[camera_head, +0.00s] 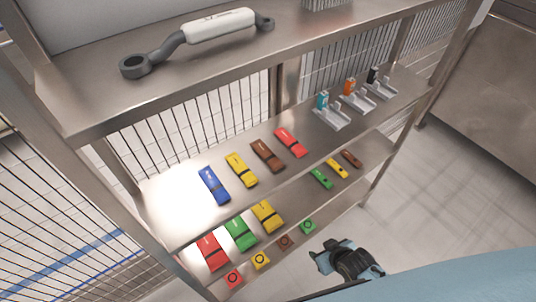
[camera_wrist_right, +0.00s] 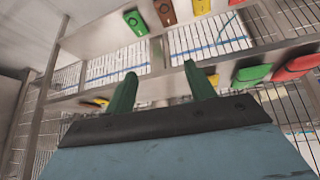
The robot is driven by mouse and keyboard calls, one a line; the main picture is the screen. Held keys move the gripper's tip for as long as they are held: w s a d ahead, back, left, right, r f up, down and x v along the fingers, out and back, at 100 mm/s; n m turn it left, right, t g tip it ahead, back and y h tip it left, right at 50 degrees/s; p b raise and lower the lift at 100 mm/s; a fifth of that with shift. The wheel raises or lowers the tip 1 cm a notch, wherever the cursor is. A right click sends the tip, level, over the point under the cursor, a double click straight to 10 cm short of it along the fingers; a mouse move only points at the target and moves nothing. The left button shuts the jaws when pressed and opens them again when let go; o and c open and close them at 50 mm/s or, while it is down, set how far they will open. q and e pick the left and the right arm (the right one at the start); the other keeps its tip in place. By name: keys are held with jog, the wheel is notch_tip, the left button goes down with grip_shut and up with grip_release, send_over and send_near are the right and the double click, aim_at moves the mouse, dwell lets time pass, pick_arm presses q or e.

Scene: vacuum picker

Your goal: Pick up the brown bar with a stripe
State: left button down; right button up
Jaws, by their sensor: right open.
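The brown bar with a stripe (camera_head: 267,155) lies on the middle shelf (camera_head: 166,212) in the head view, between a yellow bar (camera_head: 241,169) and a red bar (camera_head: 290,141). A dark band crosses it. I cannot make it out in the right wrist view. My right gripper (camera_head: 322,257) is in front of the lower shelves, low and to the right of the bar, well apart from it. In the wrist view its two green fingers (camera_wrist_right: 162,88) stand apart with nothing held between them. My left gripper is not in view.
A blue bar (camera_head: 214,184) lies at the row's left end. Grey holders (camera_head: 332,117) stand at its right. The top shelf (camera_head: 90,99) overhangs, bearing a large wrench-like part (camera_head: 220,24).

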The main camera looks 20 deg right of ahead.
jog(key=w+a+r+t, duration=0.2)
jog(key=w+r, duration=0.4)
jog(key=r, duration=0.4)
jog(key=n+t+y+b, duration=0.2)
jog(key=t+y, duration=0.2)
send_near(267, 153)
jog(key=x, duration=0.1)
jog(key=b+x, duration=0.1)
jog(key=x, duration=0.1)
jog(key=shift+w+r, duration=0.2)
jog(key=shift+r, duration=0.1)
jog(key=x, duration=0.2)
jog(key=b+x, duration=0.1)
jog(key=x, duration=0.1)
jog(key=shift+a+f, duration=0.1)
jog(key=shift+f, duration=0.3)
jog(key=shift+w, duration=0.2)
jog(key=c, duration=0.9)
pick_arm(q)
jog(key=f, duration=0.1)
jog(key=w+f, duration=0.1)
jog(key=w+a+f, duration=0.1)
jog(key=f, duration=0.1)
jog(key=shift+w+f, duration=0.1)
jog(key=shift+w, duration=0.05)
pick_arm(e)
jog(key=shift+c, duration=0.8)
